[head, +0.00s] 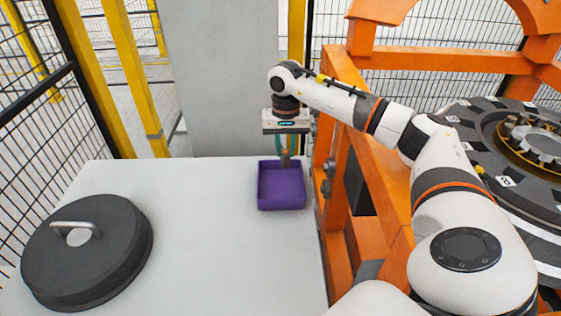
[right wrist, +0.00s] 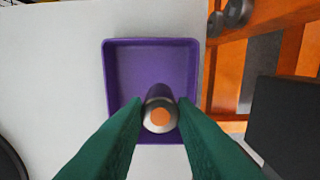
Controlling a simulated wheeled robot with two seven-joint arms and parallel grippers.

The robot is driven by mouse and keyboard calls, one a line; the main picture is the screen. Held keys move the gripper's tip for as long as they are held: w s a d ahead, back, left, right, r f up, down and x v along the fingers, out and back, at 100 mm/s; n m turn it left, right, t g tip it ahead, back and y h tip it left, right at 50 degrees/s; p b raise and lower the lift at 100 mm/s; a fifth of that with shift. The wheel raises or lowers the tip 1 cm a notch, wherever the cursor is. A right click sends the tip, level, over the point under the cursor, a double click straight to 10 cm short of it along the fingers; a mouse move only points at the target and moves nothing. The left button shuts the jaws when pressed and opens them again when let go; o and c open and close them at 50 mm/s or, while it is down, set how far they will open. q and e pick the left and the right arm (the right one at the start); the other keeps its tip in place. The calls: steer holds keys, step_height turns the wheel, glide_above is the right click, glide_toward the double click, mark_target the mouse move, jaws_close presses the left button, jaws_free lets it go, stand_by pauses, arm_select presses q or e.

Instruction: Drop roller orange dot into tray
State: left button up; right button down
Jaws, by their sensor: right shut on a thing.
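The purple tray (head: 282,204) stands on the pale table near its right edge. In the right wrist view the tray (right wrist: 151,42) looks empty apart from what hangs in front of it. My right gripper (head: 286,152) is above the tray, pointing down. It is shut on the roller (right wrist: 159,112), a metal cylinder with an orange dot on its end facing the wrist camera. The roller is held between the green fingers, over the lower middle of the tray in the wrist view. In the head view the roller is small and partly hidden by the fingers. My left gripper is out of view.
A dark round lid (head: 110,255) with a metal handle lies on the table at the left. An orange gantry frame (head: 340,150) rises just right of the tray. A grey wheel (head: 500,150) is at the right. The table (head: 200,260) between lid and tray is clear.

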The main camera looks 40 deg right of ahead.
steer(key=c, duration=1.1)
jaws_free()
step_height(320, 180, up, 12)
steer(key=shift+b, duration=0.4)
